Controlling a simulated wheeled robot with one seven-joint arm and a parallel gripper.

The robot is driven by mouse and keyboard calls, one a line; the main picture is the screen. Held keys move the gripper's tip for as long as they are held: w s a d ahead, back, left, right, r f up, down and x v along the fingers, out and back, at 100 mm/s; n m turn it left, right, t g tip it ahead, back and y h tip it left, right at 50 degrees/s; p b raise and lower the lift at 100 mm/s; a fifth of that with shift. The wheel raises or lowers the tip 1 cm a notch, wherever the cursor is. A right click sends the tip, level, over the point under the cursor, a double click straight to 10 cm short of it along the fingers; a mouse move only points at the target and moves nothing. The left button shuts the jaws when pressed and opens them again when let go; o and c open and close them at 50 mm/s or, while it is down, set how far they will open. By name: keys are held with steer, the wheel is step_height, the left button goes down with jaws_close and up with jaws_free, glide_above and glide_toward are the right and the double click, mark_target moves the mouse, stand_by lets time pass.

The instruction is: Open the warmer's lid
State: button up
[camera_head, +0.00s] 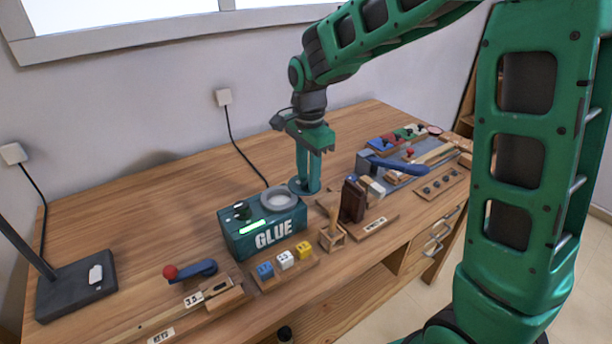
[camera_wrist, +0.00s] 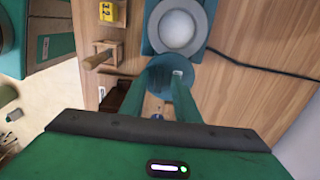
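The glue warmer (camera_head: 262,230) is a teal box with a "GLUE" label and a green-lit front strip. Its grey round pot (camera_head: 279,198) shows uncovered on top. In the wrist view the pot (camera_wrist: 177,28) shows a pale round inside. A teal disc that looks like the lid (camera_head: 296,188) is beside the warmer, behind and to its right, low over the table or on it; I cannot tell which. My gripper (camera_head: 308,178) points down with both fingertips at this disc (camera_wrist: 158,82).
A dark brown block (camera_head: 352,200) and a blue-handled tool (camera_head: 395,165) are to the right. A black cable (camera_head: 245,153) runs behind. The table's back left is clear.

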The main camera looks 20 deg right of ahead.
step_height(320, 180, up, 11)
steer(key=shift+f, duration=0.15)
stand_by(0.4)
steer(key=shift+d, duration=0.1)
steer(key=s+d+f+n, duration=0.3)
steer(key=s+d+n, duration=0.2)
steer(key=s+d, duration=1.4)
steer(key=s+d+f+n, duration=0.3)
steer(key=s+f, duration=0.1)
steer(key=s, duration=0.6)
steer(key=shift+s+f, duration=0.25)
steer(key=shift+d, duration=0.1)
